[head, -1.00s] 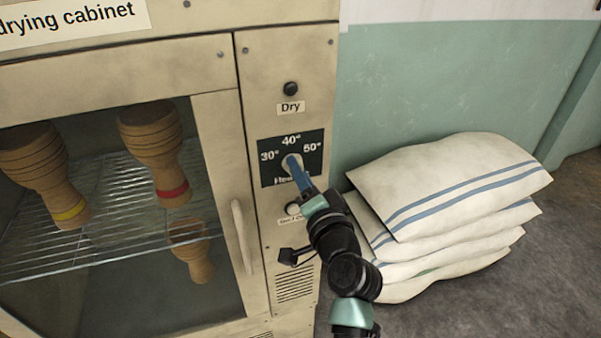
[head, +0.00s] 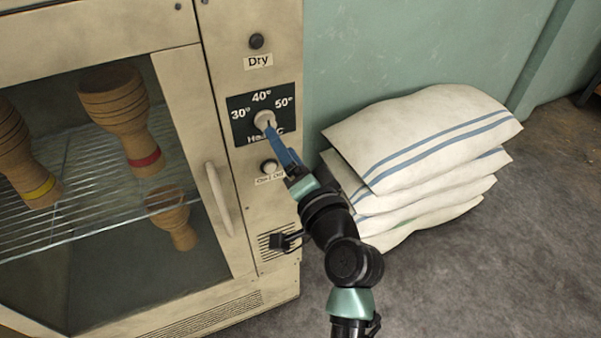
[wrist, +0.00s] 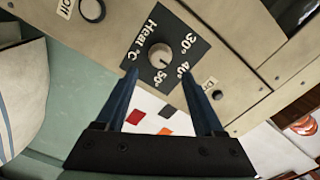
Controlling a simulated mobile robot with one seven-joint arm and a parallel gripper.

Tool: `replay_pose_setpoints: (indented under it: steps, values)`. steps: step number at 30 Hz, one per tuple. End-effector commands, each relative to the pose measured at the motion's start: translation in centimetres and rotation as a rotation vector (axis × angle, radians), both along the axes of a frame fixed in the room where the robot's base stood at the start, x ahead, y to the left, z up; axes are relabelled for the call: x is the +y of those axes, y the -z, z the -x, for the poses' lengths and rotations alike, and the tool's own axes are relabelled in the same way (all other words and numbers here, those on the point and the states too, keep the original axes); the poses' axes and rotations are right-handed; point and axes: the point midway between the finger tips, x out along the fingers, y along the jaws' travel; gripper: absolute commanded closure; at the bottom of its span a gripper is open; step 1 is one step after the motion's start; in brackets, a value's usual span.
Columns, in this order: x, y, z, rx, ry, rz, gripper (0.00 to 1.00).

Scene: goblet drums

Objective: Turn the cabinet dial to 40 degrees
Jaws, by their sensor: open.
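The dial (head: 263,120) is a pale round knob on a dark plate marked 30°, 40° and 50°, on the cabinet's right-hand panel. It also shows in the wrist view (wrist: 160,57), where the plate reads "Heat °C". I cannot make out clearly where its pointer stands. My gripper (head: 271,136) is at the dial's lower right edge in the head view. In the wrist view my gripper (wrist: 160,77) is open, its two blue fingers spread wider than the dial. The dial lies beyond the fingertips and between them, with nothing held.
A "Dry" button (head: 256,41) is above the plate and a pale on/off knob (head: 269,166) below it. The glass door has a vertical handle (head: 218,198); goblet drums (head: 118,105) are inside. Stacked white sacks (head: 425,140) stand at the right.

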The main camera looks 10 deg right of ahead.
Motion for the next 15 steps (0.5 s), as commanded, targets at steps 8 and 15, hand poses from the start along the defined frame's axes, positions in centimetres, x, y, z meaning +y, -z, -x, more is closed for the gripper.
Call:
replay_pose_setpoints:
  steps: [8, 15]
  values:
    - [-1.7, 0.2, 5.1, 0.001, 0.002, -0.001, 0.3]
    - [-2.3, 0.0, 6.8, 0.001, 0.001, -0.001, 0.3]
